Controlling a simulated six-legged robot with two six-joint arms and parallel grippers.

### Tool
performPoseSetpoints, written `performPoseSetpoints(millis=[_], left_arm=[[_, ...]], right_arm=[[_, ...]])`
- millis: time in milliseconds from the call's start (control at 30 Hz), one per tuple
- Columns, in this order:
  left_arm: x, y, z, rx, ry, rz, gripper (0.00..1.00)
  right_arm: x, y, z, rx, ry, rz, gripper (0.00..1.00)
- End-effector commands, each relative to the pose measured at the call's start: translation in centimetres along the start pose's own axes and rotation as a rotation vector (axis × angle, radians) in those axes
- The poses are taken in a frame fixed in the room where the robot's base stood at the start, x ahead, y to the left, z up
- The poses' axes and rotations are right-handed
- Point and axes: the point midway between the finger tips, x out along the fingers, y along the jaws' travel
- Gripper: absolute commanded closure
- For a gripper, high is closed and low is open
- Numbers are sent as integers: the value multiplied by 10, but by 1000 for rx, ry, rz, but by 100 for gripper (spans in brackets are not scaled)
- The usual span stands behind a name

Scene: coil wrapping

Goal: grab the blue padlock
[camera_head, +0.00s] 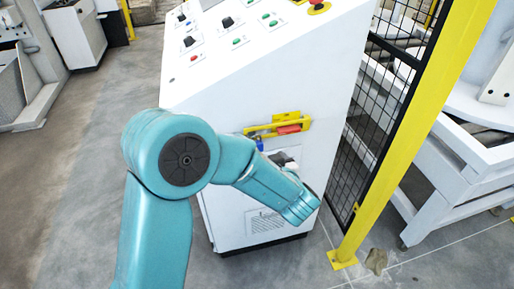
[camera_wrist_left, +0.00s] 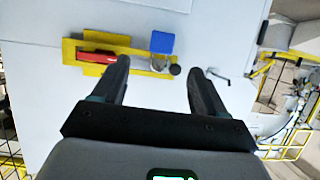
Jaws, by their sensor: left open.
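The blue padlock (camera_wrist_left: 161,42) hangs on the yellow bracket (camera_wrist_left: 85,49) on the white cabinet front. Its blue body and metal shackle show in the left wrist view. In the head view only a small blue part of the padlock (camera_head: 260,145) shows, beside my teal arm. My left gripper (camera_wrist_left: 160,68) is open and empty. In the left wrist view its two dark fingers point toward the bracket, with the padlock between their lines and apart from both. In the head view my arm mostly hides this gripper. My right gripper is not in view.
A red piece (camera_wrist_left: 97,57) sits on the bracket, left of the padlock. The white cabinet (camera_head: 215,90) has a sloped panel of buttons. A black mesh fence (camera_head: 362,140) and yellow post (camera_head: 400,140) stand close at its right. Grey floor lies open at the left.

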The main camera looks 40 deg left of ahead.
Motion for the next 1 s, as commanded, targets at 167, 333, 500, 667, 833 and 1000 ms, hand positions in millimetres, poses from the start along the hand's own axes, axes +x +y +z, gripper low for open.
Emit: performPoseSetpoints(millis=[167,333,500,667,833,1000], left_arm=[[36,-4,1,0,-2,-2,28],[50,-6,0,1,-1,1,28],[74,-6,1,0,-1,-2,28],[96,-4,1,-1,-1,0,28],[102,-3,0,0,-1,1,28],[102,-2,0,0,-1,2,41]], right_arm=[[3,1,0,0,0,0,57],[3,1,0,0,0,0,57],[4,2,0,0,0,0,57],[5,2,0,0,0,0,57],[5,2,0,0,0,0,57],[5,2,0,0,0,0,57]])
